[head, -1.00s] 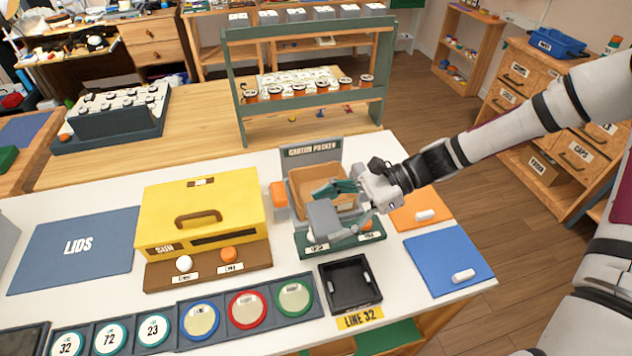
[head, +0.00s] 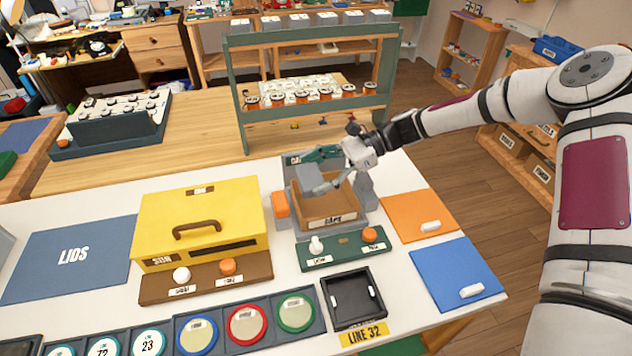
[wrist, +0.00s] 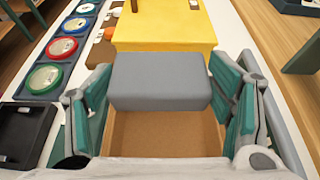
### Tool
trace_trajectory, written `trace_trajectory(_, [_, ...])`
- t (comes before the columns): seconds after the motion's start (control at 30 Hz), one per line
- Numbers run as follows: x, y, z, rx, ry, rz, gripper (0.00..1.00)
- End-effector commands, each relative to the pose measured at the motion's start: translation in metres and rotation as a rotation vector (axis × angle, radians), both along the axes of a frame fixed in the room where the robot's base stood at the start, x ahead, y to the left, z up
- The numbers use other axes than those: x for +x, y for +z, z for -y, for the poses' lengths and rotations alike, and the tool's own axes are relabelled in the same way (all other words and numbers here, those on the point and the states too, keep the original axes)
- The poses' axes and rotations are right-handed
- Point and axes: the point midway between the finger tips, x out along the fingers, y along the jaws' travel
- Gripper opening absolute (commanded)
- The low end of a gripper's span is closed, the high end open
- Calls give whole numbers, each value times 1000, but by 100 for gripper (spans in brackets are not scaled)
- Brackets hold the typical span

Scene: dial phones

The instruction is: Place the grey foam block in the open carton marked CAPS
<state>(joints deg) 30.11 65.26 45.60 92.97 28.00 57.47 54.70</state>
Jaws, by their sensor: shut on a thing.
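My gripper (head: 320,170) is shut on the grey foam block (head: 309,179), which shows between the teal finger pads in the wrist view (wrist: 160,80). The block is over the open brown carton (head: 333,207), toward its left side. The carton's inside (wrist: 165,135) shows below the block in the wrist view and looks empty where visible. The carton sits in a grey packing stand. Its front carries a label too small to read surely. Part of the carton is hidden by the block and fingers. I cannot tell how high the block is above the carton floor.
A yellow case (head: 200,222) stands left of the stand, with an orange block (head: 281,204) between. A green panel (head: 343,250) with a white and an orange knob lies in front. A black tray (head: 352,299) is nearer. Orange (head: 418,214) and blue mats lie right.

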Motion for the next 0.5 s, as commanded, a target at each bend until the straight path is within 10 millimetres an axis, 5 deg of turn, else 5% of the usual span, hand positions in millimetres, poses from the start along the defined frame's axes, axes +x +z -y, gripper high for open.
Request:
trace_trajectory(0.3, [7, -31, -2, 3, 1, -2, 58])
trace_trajectory(0.5, [8, -35, -2, 0, 0, 1, 58])
